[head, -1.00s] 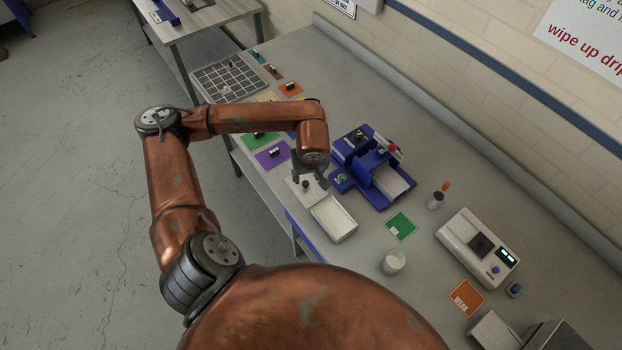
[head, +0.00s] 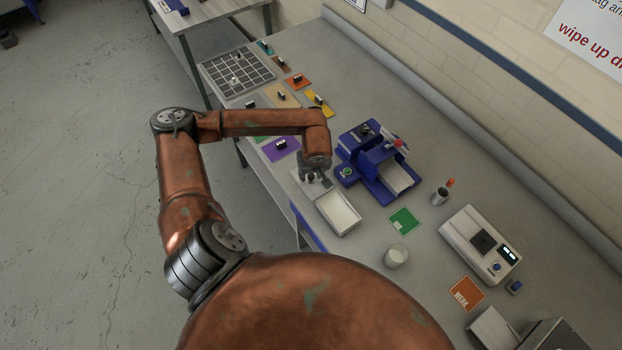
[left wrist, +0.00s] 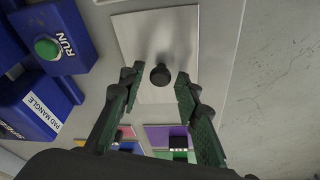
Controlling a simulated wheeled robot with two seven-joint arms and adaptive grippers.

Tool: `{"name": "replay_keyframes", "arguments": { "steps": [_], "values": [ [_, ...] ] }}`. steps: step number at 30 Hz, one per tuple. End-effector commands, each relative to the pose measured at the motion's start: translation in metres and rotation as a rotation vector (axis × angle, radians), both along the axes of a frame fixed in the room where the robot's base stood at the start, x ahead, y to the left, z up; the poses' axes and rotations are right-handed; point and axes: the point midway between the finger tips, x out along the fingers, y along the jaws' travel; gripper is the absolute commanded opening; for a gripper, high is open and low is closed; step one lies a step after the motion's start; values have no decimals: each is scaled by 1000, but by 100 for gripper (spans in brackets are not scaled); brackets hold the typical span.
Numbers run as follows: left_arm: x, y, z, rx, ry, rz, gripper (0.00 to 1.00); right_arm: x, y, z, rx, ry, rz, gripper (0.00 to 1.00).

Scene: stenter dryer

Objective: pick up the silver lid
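The silver lid (left wrist: 180,35) is a flat, pale square plate with a round black knob (left wrist: 160,75) in the left wrist view. In the head view the lid (head: 303,183) lies on the bench beside the white open tray (head: 322,208), partly covered by my left gripper (head: 319,181). My left gripper is open just above the lid. In the left wrist view its two fingers (left wrist: 157,82) stand apart on either side of the knob, with gaps showing. My right gripper is not in view.
A blue pad mangle (head: 376,165) stands close right of the lid. Coloured cards with small black items, including a purple one (head: 281,148), lie behind it. A white jar (head: 396,257), green card (head: 404,222) and white instrument (head: 480,245) are nearer and right.

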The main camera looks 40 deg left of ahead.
Motion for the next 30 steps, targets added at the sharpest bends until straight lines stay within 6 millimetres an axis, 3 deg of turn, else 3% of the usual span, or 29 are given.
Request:
{"name": "replay_keyframes", "arguments": {
  "steps": [6,12,24,30],
  "values": [
    [0,0,0,0,0,0,14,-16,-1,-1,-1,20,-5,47],
    [0,0,0,0,0,0,0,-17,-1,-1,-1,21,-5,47],
    [1,0,2,0,-1,0,0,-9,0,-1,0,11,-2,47],
    [1,0,15,1,-4,0,0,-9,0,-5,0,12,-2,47]
  ]
}}
